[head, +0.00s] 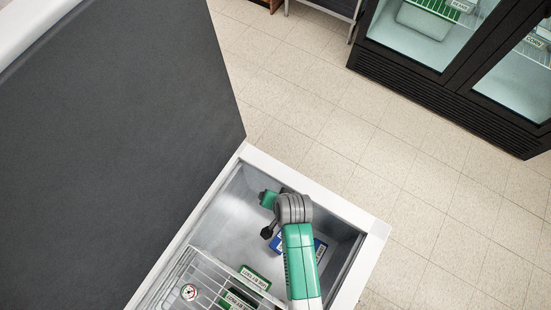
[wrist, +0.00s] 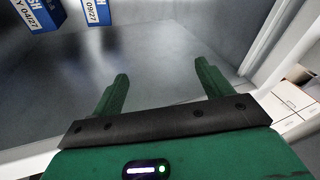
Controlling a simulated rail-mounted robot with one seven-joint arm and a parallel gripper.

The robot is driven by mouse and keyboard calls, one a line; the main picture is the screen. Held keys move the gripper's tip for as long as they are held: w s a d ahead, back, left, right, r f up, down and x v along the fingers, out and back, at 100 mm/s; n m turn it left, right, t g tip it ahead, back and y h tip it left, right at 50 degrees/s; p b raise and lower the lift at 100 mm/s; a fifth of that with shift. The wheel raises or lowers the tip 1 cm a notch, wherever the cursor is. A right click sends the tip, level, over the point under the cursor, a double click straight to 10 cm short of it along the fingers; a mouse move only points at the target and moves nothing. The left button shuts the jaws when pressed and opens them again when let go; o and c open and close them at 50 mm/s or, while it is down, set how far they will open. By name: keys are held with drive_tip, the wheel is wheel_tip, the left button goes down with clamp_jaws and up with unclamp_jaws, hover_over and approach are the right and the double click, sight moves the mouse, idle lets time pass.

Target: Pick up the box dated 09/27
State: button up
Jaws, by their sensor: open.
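Two blue boxes with white labels are at the top left of the wrist view, both cut off by the frame edge. The right-hand one (wrist: 97,14) has a sideways label that seems to read 09/27, though it is hard to be sure. The left one (wrist: 40,14) shows 04/27. In the head view, blue (head: 319,250) shows on the freezer floor, partly hidden under my arm. My gripper (wrist: 162,78) is open and empty inside the freezer, apart from the boxes, with bare floor between and beyond its fingers.
The chest freezer (head: 362,217) has its dark lid (head: 120,130) raised at left. A wire basket (head: 205,262) with green labelled boxes (head: 255,279) and a round dial (head: 189,292) sits at the near end. Freezer walls stand close around my gripper. A glass-door cabinet (head: 440,75) stands beyond open floor.

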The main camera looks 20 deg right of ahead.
drive_tip(key=s+f+m+g+b, duration=0.1)
drive_tip(key=s+f+b, duration=0.1)
drive_tip(key=f, duration=0.5)
drive_tip(key=s+f+m+g+b, duration=0.1)
drive_tip(key=s+f+b, duration=0.2)
drive_tip(key=f, duration=0.4)
drive_tip(key=s+f+m+g+b, duration=0.1)
drive_tip(key=s+f+g+b, duration=0.1)
drive_tip(key=f, duration=0.5)
drive_tip(key=shift+s+d+f+h, duration=0.15)
drive_tip(key=shift+s+h, duration=0.25)
drive_tip(key=shift+s, duration=0.35)
drive_tip(key=shift+s+r, duration=0.1)
drive_tip(key=shift+r, duration=0.15)
drive_tip(key=f+b, duration=0.2)
drive_tip(key=f, duration=0.2)
drive_tip(key=f+b, duration=0.2)
drive_tip(key=f, duration=0.1)
drive_tip(key=shift+w+f, duration=0.2)
drive_tip(key=shift+f, duration=0.15)
drive_tip(key=shift+r, duration=0.1)
drive_tip(key=c, duration=1.4)
